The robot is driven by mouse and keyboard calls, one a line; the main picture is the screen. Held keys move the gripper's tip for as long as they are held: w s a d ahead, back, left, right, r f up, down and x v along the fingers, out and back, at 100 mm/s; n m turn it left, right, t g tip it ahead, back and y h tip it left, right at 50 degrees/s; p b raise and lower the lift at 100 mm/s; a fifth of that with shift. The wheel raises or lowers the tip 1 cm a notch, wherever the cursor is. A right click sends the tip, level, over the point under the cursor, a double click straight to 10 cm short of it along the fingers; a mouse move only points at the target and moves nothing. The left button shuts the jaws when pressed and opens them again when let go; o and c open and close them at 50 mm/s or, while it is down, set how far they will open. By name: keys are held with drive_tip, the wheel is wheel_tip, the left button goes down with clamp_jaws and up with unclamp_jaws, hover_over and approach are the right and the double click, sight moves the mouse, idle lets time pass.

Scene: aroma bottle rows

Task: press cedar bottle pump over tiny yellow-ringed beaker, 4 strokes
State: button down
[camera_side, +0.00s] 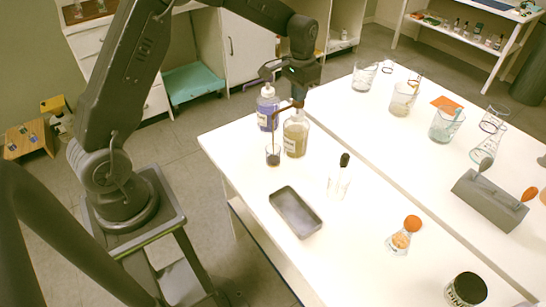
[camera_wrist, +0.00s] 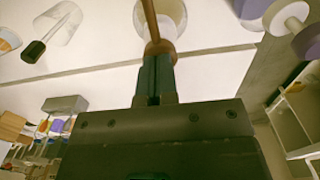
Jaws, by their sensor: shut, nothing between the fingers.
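The bottle with tan liquid and a brown pump (camera_side: 296,138), which I take to be the cedar bottle, stands upright at the table's back left. Its brown spout reaches left and down over a tiny beaker (camera_side: 273,156); a yellow ring on that beaker is too small to make out. My gripper (camera_side: 299,98) is shut and empty, pointing down right at the pump top. In the wrist view the shut fingertips (camera_wrist: 158,52) overlap the brown pump head (camera_wrist: 160,46); I cannot tell whether they touch it.
A purple bottle with a white pump (camera_side: 267,108) stands close behind on the left; its white pump also shows in the wrist view (camera_wrist: 287,15). Beakers (camera_side: 403,98) fill the far right.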

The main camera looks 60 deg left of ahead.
drive_tip(key=shift+f, duration=0.45)
drive_tip(key=shift+r, duration=1.9)
drive_tip(key=shift+f, duration=0.1)
